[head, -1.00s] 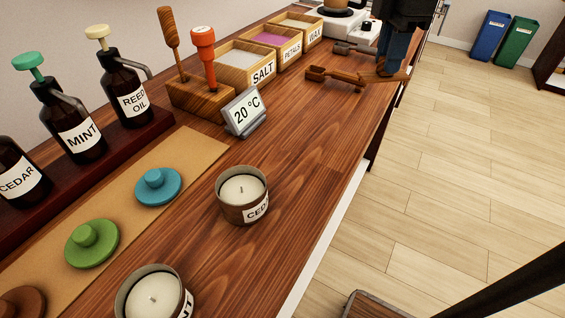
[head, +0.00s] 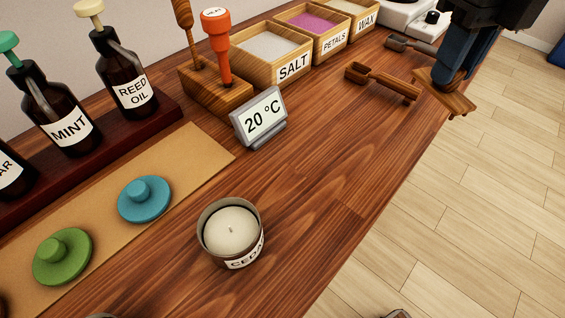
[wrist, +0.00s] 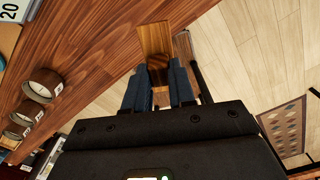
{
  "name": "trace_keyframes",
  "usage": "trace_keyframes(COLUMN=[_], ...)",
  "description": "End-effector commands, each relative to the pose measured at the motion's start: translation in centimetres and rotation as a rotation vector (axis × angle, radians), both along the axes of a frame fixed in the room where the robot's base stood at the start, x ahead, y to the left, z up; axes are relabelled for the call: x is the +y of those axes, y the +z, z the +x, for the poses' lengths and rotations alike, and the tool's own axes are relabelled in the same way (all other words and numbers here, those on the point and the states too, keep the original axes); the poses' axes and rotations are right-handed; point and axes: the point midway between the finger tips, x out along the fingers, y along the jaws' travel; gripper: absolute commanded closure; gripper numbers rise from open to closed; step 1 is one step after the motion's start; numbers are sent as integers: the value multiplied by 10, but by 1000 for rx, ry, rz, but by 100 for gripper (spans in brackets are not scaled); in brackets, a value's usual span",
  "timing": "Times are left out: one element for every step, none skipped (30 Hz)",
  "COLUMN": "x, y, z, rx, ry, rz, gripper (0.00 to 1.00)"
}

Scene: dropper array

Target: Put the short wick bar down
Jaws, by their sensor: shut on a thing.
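The short wick bar (head: 440,98) is a flat wooden strip at the upper right of the head view. It appears over the table's right edge, just right of a wooden scoop. My gripper (head: 450,82) is shut on it from above. In the wrist view the bar's flat wooden plate (wrist: 154,37) extends beyond the fingertips. A darker knob-like part sits between the blue fingers of my gripper (wrist: 159,82). The bar seems held above the tabletop; its exact height I cannot tell.
The wooden scoop (head: 382,82) lies near the bar. The cedar candle (head: 230,232) stands mid-table, with the temperature display (head: 262,120) behind it. Salt (head: 268,55) and petals (head: 315,28) boxes line the back. Bare tabletop (head: 335,165) lies between candle and scoop.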

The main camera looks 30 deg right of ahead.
Motion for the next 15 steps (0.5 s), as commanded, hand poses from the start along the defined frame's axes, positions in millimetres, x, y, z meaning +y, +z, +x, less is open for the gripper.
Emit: trace_keyframes(x=[11,16,22,26,29,33,35,37,39,41,43,47,51,56,62], y=[0,1,1,1,1,2,2,2,1,1,0,-3,-5,-8,-12], z=[2,3,4,5,5,6,6,6,7,7,8,11,12,15,18], rx=[0,0,0,1,1,1,2,2,1,1,3,3,3,4,4], ry=[114,175,249,298,340,389,418,442,466,479,489,497,500,502,502], rz=[-1,-1,-1,-1,-1,-1,-1,-1,-1,-1,-2,-2,-2,-2,-2], gripper=[100,100,100,100,100,100,100,100,100,100,100,100,100,100,100])
